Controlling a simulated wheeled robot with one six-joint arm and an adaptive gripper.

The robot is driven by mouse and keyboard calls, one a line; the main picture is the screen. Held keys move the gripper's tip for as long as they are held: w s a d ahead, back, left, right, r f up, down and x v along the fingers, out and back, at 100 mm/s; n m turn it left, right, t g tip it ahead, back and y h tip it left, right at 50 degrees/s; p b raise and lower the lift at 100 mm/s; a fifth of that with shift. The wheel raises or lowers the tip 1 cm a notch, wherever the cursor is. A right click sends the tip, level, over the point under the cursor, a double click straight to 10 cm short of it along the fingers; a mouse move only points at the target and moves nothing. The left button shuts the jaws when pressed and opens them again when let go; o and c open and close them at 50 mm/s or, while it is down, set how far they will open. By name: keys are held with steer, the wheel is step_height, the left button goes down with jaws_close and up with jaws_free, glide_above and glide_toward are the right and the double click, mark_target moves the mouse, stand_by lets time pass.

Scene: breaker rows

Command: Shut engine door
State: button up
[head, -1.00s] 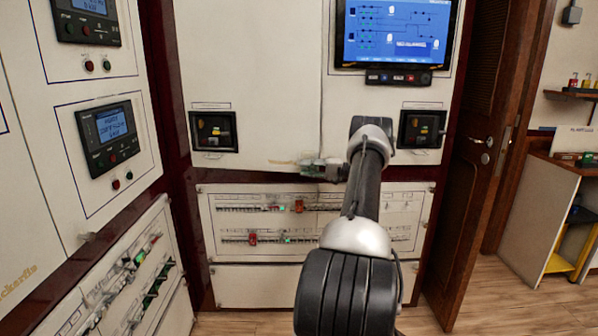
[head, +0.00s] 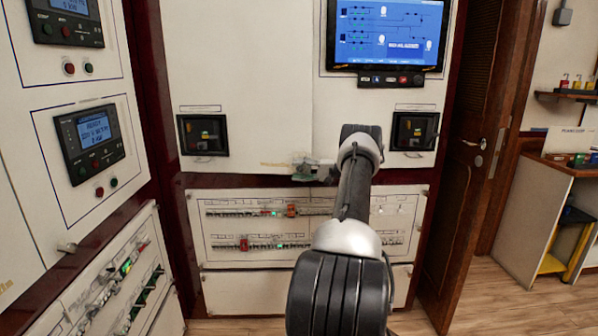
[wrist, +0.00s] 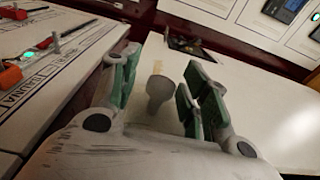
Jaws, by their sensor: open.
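A brown wooden door (head: 462,190) with a louvred upper part and a metal handle (head: 474,143) stands at the right in the head view. Its edge shows apart from the frame, so it looks ajar; no label on it can be read. My gripper (head: 306,170) is well left of the door, in front of the white cabinet, just above the breaker rows. The wooden door is not seen in the wrist view.
Breaker rows (head: 262,211) sit below my gripper. A blue screen (head: 388,35) hangs above. Control panels (head: 88,142) line the left wall. A cabinet with a shelf (head: 535,215) stands beyond the door. Wooden floor (head: 500,302) is clear at lower right.

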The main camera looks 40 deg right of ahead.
steer(key=v, duration=1.2)
steer(key=shift+c, duration=0.5)
